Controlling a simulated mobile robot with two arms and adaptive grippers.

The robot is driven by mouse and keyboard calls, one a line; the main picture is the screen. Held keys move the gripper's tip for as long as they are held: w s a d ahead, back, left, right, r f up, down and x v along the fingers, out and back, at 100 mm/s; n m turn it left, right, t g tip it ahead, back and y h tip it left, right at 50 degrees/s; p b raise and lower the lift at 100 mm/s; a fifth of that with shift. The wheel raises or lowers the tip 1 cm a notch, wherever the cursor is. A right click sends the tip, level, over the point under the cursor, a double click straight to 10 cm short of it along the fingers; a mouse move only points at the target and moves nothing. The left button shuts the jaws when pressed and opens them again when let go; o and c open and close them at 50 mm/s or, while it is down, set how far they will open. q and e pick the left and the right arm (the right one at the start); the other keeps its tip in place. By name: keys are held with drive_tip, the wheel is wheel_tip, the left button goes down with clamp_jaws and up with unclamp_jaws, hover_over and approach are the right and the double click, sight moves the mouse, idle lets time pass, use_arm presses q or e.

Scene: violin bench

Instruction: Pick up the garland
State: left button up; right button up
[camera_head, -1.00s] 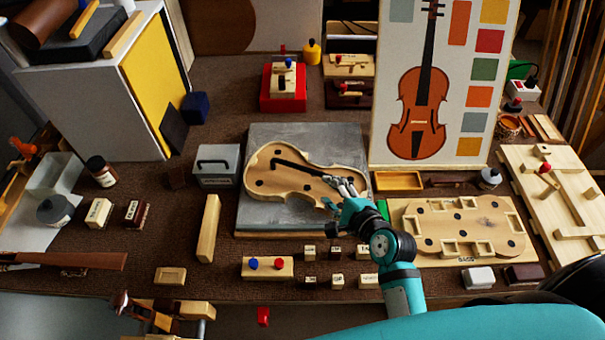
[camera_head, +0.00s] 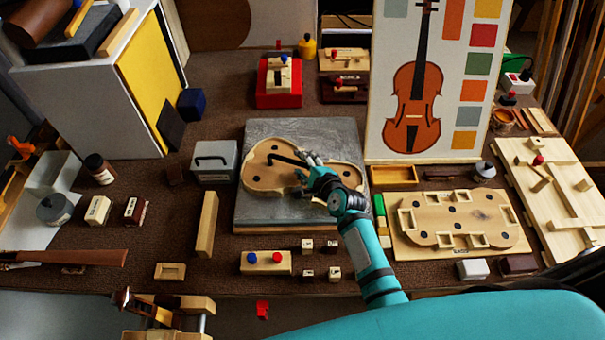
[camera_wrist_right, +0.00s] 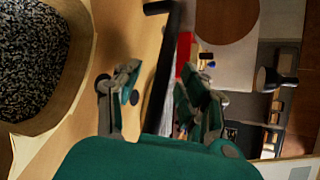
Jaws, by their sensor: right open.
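The garland, a pale wooden violin-shaped body (camera_head: 268,180), lies flat on a grey slab (camera_head: 300,129) at the middle of the bench. It has round dark holes, and a dark bar (camera_head: 287,159) with a crosspiece sits over it. My right gripper (camera_head: 303,169) is over the garland, near its middle. In the right wrist view the gripper (camera_wrist_right: 165,92) is open, with the dark bar (camera_wrist_right: 166,65) showing between its fingers. Contact cannot be told. My arm hides the garland's lower right part. My left gripper is not in view.
A grey box with a handle (camera_head: 215,163) stands close left of the slab. A violin poster board (camera_head: 381,130) rises behind on the right. A wooden mould board (camera_head: 461,217) lies to the right, and small blocks (camera_head: 308,246) lie in front.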

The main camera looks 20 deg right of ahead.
drive_tip(key=shift+w+f, duration=0.1)
drive_tip(key=shift+w, duration=0.05)
clamp_jaws()
idle(0.4)
